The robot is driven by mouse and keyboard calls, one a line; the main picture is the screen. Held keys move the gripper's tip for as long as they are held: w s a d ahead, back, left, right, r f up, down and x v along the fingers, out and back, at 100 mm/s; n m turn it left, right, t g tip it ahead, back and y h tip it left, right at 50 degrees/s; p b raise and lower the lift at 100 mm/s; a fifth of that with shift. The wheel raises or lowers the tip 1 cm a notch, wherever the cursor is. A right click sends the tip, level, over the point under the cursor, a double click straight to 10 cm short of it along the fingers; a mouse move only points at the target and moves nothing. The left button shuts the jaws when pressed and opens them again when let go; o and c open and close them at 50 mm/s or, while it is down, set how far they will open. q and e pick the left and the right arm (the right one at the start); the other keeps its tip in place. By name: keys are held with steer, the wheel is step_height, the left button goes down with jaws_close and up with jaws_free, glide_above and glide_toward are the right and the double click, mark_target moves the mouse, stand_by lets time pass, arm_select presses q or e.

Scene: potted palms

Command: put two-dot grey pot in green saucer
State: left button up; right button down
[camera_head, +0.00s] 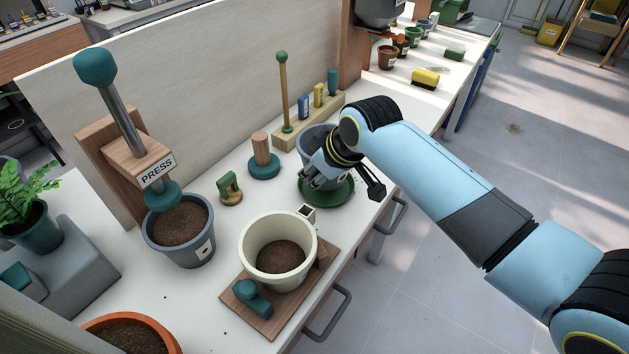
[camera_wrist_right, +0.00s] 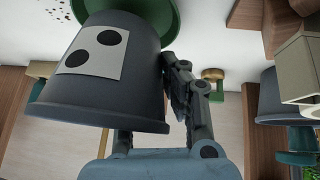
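The two-dot grey pot (camera_head: 310,140) stands upright at the green saucer (camera_head: 345,192), near the table's front edge. In the right wrist view the pot (camera_wrist_right: 98,75) shows its white label with two black dots, and the green saucer (camera_wrist_right: 165,18) shows at its base. I cannot tell whether the base touches the saucer. My right gripper (camera_head: 316,178) is at the pot's rim. In the wrist view one finger of the gripper (camera_wrist_right: 172,95) lies against the pot's outer wall; the other is hidden behind the rim. The gripper looks shut on the wall. My left gripper is out of view.
A cream pot (camera_head: 256,232) stands on a wooden board left of the saucer. Another grey pot (camera_head: 182,248) sits under the press (camera_head: 137,150). A green-based wooden stamp (camera_head: 263,165) and a tool rack (camera_head: 300,130) stand behind. A yellow brush (camera_head: 425,78) lies farther right.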

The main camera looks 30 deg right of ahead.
step_height(320, 180, down, 3)
steer(key=shift+r, duration=0.2)
steer(key=shift+f, duration=0.15)
steer(key=c, duration=2)
jaws_free()
steer(key=shift+f, duration=0.15)
steer(key=o, duration=0.5)
